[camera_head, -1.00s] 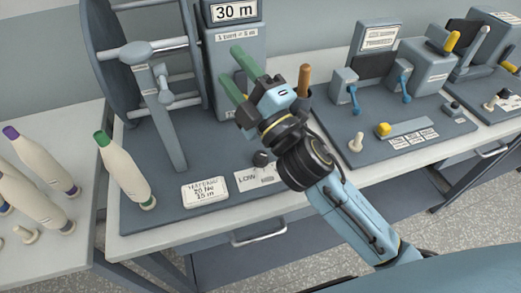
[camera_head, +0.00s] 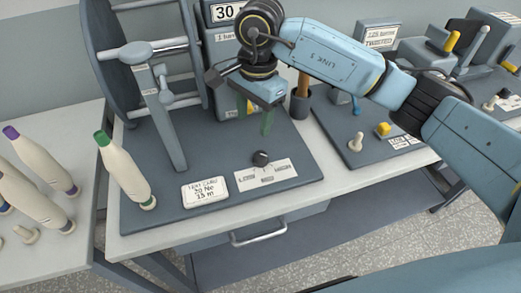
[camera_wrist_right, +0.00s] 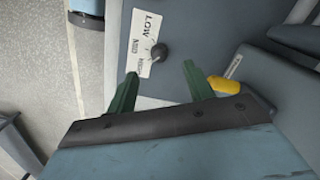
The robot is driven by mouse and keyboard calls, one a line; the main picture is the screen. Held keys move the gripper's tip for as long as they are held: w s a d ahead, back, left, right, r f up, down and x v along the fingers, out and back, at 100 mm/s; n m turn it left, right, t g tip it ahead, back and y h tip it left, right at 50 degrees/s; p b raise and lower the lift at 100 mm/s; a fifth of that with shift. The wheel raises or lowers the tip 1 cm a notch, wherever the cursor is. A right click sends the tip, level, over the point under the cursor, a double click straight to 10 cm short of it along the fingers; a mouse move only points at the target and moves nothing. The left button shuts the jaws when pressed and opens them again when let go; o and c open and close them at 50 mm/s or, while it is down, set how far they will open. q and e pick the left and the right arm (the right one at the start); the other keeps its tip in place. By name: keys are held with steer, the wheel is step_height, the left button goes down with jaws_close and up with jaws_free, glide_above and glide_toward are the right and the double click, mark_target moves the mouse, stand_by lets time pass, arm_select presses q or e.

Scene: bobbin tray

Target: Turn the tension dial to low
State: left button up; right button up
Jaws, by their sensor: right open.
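The tension dial is a small dark knob (camera_head: 261,158) on a white label plate (camera_head: 268,177) at the front of the left machine's grey base. In the right wrist view the knob (camera_wrist_right: 159,53) stands beside the plate (camera_wrist_right: 140,48), which reads LOW at one end. Where its pointer sits is too small to tell. My right gripper (camera_head: 254,114) hangs above and behind the dial, its green fingers pointing down. In the wrist view the open gripper (camera_wrist_right: 159,72) has the knob just beyond its fingertips, between their lines, untouched. My left gripper is out of view.
A white card (camera_head: 205,192) lies left of the dial. A brown-handled post (camera_head: 302,88) rises right of my gripper. The big reel (camera_head: 112,50) stands at the back left.

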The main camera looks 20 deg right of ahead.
mark_target(260, 154)
steer(key=shift+h, duration=0.4)
steer(key=f, duration=0.4)
steer(key=d+f, duration=0.1)
steer(key=f, duration=0.8)
steer(key=shift+w+d+p, duration=0.25)
steer(key=shift+p, duration=0.1)
steer(key=c, duration=1)
steer(key=shift+o, duration=0.2)
